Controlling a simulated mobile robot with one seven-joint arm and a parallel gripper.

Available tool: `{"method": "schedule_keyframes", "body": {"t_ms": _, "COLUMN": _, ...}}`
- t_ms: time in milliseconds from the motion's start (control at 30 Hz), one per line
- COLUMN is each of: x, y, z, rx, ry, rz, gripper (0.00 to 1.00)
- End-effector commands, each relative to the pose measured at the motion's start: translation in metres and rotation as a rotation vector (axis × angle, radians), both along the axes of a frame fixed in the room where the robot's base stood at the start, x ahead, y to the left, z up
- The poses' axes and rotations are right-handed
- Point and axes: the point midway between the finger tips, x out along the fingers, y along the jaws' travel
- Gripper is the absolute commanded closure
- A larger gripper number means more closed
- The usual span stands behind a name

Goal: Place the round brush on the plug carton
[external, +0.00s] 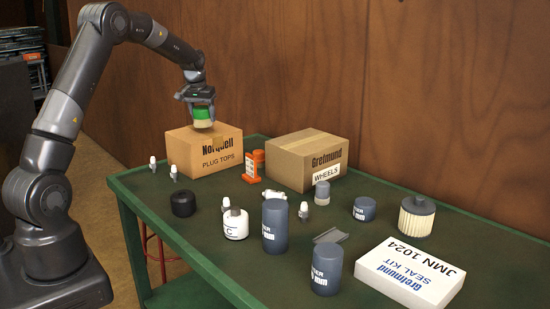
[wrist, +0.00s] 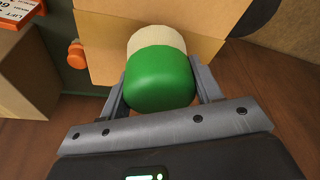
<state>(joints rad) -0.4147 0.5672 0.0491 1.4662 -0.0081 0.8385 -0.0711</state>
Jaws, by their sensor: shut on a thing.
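The round brush (external: 203,115) has a green upper part and a cream lower end. My gripper (external: 201,104) is shut on the green part and holds the brush upright, cream end down. The plug carton (external: 190,155) is a brown cardboard box marked "PLUG TOPS" at the back left of the green table. The brush is over the carton's top; I cannot tell whether it touches. In the wrist view, the brush (wrist: 160,80) sits between the two fingers (wrist: 160,88), with the carton's cardboard (wrist: 100,45) behind it.
A wheels carton (external: 308,160) stands right of the plug carton, with an orange object (external: 253,165) between them. Dark canisters (external: 275,225), a white bottle (external: 235,223), a filter (external: 416,216) and a white seal kit box (external: 409,272) crowd the table. A wooden wall (external: 290,60) rises behind.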

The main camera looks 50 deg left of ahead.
Motion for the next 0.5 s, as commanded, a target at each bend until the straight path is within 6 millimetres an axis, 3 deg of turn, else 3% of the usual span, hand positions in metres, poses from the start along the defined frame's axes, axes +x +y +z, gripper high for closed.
{"method": "schedule_keyframes", "body": {"t_ms": 133, "x": 0.000, "y": 0.000, "z": -0.017, "rx": 0.000, "ry": 0.000, "rz": 0.000, "gripper": 0.66}}
{"method": "schedule_keyframes", "body": {"t_ms": 467, "x": 0.000, "y": 0.000, "z": -0.021, "rx": 0.000, "ry": 0.000, "rz": 0.000, "gripper": 0.66}}
{"method": "schedule_keyframes", "body": {"t_ms": 500, "x": 0.000, "y": 0.000, "z": -0.021, "rx": 0.000, "ry": 0.000, "rz": 0.000, "gripper": 0.40}}
